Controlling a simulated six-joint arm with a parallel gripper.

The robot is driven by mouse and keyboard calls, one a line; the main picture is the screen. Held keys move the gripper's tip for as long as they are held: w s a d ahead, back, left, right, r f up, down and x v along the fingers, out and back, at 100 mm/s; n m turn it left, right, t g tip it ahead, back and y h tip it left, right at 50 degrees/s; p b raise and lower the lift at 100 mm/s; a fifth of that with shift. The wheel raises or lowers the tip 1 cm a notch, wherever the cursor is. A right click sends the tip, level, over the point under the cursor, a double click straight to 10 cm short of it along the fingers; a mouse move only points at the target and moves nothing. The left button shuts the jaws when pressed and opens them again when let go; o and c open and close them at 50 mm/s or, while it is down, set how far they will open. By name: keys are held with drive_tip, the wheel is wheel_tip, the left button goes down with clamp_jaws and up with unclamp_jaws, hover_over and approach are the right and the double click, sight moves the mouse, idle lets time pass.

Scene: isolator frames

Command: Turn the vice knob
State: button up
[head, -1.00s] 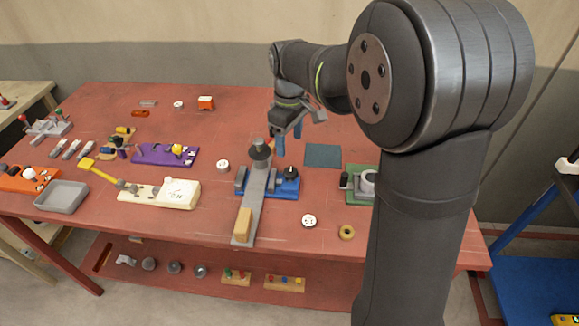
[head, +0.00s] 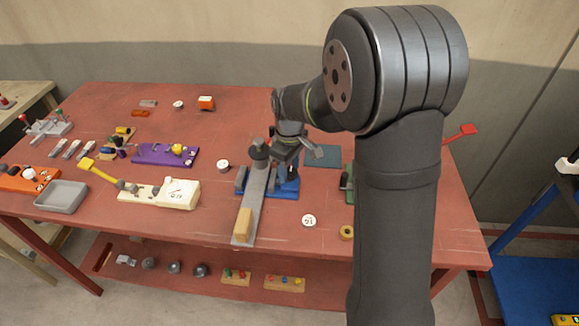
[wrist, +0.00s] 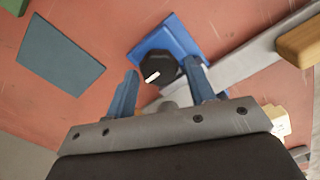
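A black knob with a white pointer mark (wrist: 160,63) stands on a blue base (wrist: 180,32), which also shows in the head view (head: 287,194). My gripper (head: 287,178) is over the blue base in the head view and hides the knob there. In the wrist view its two blue fingers (wrist: 164,84) are apart, one on each side of the knob's near edge. I cannot tell whether they touch it or how far down they reach. Nothing is held.
A long grey bar with a wooden block (head: 243,222) lies just left, with a dark grey knob (head: 259,150) at its far end. A teal mat (head: 323,156) lies to the right. A white round piece (head: 309,220) and a yellow ring (head: 347,232) lie in front.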

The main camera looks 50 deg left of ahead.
drive_tip(key=c, duration=0.6)
drive_tip(key=shift+c, duration=0.2)
drive_tip(key=m, duration=0.6)
drive_tip(key=shift+w+m, duration=0.1)
drive_tip(key=shift+m, duration=0.2)
drive_tip(key=m, duration=0.5)
drive_tip(key=shift+w, duration=0.1)
drive_tip(key=m, duration=0.6)
drive_tip(key=shift+d, duration=0.1)
